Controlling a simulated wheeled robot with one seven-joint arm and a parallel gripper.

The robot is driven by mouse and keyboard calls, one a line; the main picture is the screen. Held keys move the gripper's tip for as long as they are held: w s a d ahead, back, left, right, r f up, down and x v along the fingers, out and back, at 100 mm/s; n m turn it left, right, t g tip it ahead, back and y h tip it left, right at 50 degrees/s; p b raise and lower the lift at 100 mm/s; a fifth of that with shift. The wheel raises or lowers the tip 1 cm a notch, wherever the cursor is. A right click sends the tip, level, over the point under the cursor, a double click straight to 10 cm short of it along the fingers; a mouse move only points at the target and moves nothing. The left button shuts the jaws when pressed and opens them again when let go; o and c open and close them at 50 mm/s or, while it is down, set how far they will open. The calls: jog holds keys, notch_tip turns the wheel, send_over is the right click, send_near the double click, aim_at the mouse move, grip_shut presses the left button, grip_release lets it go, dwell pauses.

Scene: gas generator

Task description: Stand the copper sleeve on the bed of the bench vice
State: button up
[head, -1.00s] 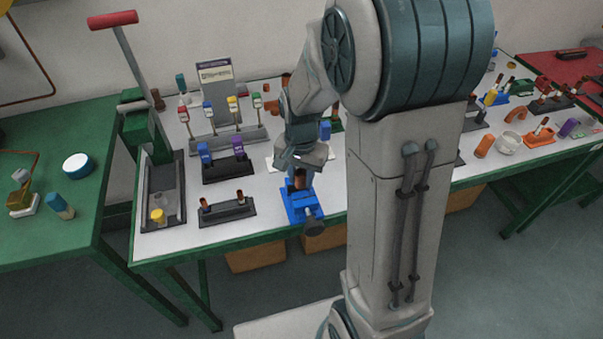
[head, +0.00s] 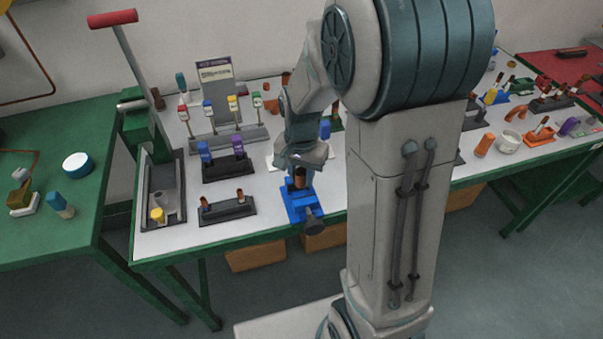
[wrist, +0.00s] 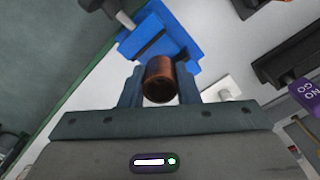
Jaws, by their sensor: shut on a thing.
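The copper sleeve (wrist: 160,80) is a short brown tube. My gripper (wrist: 160,88) is shut on it, one finger on each side, in the wrist view. In the head view the sleeve (head: 300,180) shows upright just below my gripper (head: 300,168), over the blue bench vice (head: 301,206). The vice also fills the top of the wrist view (wrist: 180,35), with its dark screw handle at its upper left. I cannot tell whether the sleeve's lower end touches the vice bed.
A dark rack (head: 228,209) with two copper pieces stands left of the vice. Behind it is a block with blue and purple parts (head: 226,163). A lever press (head: 150,140) stands at the table's left end. The white table's front edge is close to the vice.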

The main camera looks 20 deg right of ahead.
jog(key=shift+f, duration=0.2)
jog(key=shift+f+b, duration=1.15)
jog(key=shift+f, duration=0.15)
jog(key=o, duration=0.9)
notch_tip(320, 180, up, 14)
jog(key=shift+f, duration=0.1)
